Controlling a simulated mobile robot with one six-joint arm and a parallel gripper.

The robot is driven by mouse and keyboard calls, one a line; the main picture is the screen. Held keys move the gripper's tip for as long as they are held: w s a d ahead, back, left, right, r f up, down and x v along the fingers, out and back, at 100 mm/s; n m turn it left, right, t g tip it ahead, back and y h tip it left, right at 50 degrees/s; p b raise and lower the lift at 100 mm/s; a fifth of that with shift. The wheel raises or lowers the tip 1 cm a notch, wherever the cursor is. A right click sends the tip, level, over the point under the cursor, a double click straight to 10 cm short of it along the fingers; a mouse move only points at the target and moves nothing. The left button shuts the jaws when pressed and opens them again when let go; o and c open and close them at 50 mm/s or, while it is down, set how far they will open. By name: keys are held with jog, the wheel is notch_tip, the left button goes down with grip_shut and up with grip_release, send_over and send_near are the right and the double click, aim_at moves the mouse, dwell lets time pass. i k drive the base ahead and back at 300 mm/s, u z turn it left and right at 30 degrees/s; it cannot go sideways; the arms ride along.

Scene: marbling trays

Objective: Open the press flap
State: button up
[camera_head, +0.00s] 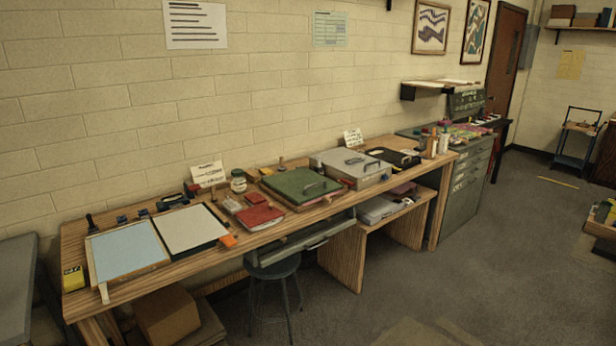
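On the long wooden bench (270,230) are several flat lidded pieces, and no label I can read names the press flap. A green panel with a dark handle (293,182) lies flat on a wooden base at mid-bench. To its right is a grey metal box (368,178) with a dark handle on its flat top. Further right is a flat black piece (391,156), too small to make out. The green panel and the grey box top look shut. My gripper is not in view.
A pale blue tray (128,250) and a white board (190,229) lie at the bench's left. A dark round stool (272,268) stands before the bench, and boxes (166,315) sit below. Grey drawers (467,190) stand at right. The floor at front right (450,270) is mostly clear.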

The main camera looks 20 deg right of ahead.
aim_at(302, 186)
jog(key=z, duration=0.15)
jog(key=i, duration=0.95)
jog(key=z, duration=0.4)
